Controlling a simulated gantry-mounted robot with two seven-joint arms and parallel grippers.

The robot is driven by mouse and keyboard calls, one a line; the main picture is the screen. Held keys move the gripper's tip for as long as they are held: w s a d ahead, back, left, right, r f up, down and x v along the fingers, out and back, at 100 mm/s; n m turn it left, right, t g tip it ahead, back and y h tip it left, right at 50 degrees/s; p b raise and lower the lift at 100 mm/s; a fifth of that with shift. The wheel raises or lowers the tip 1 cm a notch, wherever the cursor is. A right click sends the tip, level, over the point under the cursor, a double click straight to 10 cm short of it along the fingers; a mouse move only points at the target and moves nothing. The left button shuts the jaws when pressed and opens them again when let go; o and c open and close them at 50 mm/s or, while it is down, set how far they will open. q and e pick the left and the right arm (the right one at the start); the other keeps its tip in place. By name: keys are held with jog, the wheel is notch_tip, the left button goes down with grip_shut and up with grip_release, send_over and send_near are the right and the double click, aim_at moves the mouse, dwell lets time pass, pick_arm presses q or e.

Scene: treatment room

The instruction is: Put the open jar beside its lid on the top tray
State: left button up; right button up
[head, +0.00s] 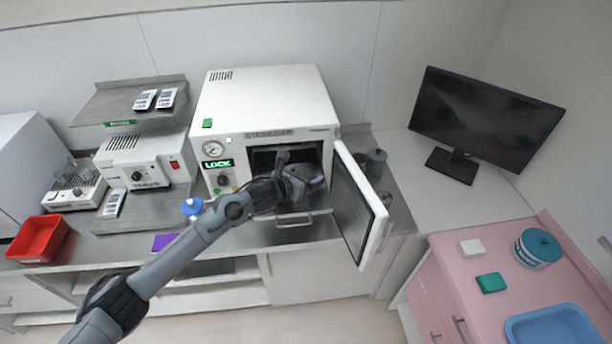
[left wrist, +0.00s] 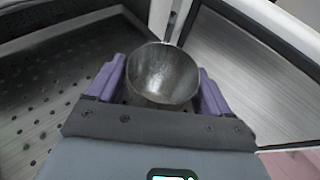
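A perforated metal tray (left wrist: 40,105) lies to the left of the jar in the left wrist view. I cannot make out the lid on a tray. My right gripper is not in view.
The sterilizer (head: 265,105) has its door (head: 360,210) swung open to the right, close to my gripper. Dark metal canisters (head: 376,163) stand on the counter behind the door. A blue-capped bottle (head: 193,207) stands left of the chamber, under my arm.

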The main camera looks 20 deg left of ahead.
pick_arm(q)
jog(key=shift+o, duration=1.1)
jog(key=shift+r, duration=0.1)
jog(key=shift+r, duration=0.15)
jog(key=shift+s+a, duration=0.1)
jog(key=shift+s, duration=0.25)
jog(key=b+v, duration=0.1)
jog(key=v, duration=1)
jog(key=shift+s+r, duration=0.1)
jog(key=shift+s, duration=0.05)
jog(key=shift+r, duration=0.1)
